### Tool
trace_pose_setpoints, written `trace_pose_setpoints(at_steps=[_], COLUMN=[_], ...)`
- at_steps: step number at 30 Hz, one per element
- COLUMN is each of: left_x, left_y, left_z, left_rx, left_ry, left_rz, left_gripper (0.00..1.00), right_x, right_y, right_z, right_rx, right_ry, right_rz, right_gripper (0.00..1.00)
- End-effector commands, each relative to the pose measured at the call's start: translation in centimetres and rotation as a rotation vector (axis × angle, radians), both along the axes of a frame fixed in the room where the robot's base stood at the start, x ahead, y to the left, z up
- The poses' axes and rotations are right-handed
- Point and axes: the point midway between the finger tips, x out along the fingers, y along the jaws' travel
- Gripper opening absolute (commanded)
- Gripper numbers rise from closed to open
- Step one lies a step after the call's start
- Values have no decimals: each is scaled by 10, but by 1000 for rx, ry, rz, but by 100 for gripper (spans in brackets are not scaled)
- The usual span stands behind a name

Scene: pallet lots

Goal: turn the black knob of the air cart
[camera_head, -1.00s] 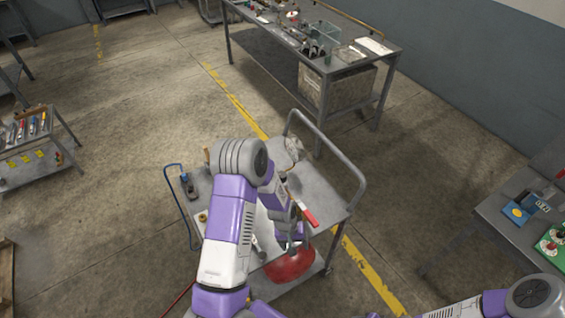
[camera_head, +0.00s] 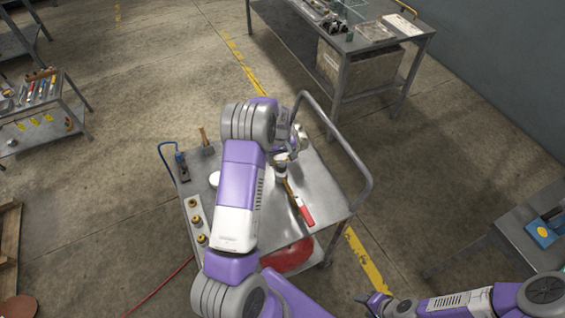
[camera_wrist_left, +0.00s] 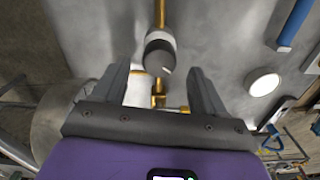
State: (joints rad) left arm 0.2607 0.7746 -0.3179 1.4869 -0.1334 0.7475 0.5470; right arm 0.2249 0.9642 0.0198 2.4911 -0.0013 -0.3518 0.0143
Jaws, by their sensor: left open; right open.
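The black knob (camera_wrist_left: 160,53), with a pale ring, sits on a brass pipe in the left wrist view. It lies between and slightly ahead of the fingers of my left gripper (camera_wrist_left: 160,70), which is open with a gap on both sides. In the head view my left gripper (camera_head: 292,150) is above the far part of the air cart's grey top (camera_head: 328,187), and a dark and white part, probably the knob (camera_head: 281,171), shows just below it. My right gripper (camera_head: 367,299) is low in the head view, away from the cart, and looks empty.
The cart's tube handle (camera_head: 345,150) rises at the right. A red tank (camera_head: 288,257) sits below.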

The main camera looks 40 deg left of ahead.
Motion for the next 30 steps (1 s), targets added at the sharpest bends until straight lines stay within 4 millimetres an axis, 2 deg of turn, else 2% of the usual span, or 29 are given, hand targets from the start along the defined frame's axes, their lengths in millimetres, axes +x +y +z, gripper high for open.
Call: trace_pose_setpoints(at_steps=[1, 6, 17, 28, 30], left_x=[-1, 0, 0, 0, 0], left_y=[0, 0, 0, 0, 0], left_z=[-9, -29, -35, -35, -35], left_rx=[-1, 0, -1, -1, -1], left_ry=[3, 1, -1, -1, -1], left_rz=[0, 0, -1, -1, -4], left_gripper=[72, 72, 72, 17, 16], right_x=[0, 0, 0, 0, 0], right_y=[0, 0, 0, 0, 0], right_z=[0, 0, 0, 0, 0], right_rx=[0, 0, 0, 0, 0], right_ry=[0, 0, -1, 0, 0], right_rz=[0, 0, 0, 0, 0], right_gripper=[51, 51, 51, 51, 51])
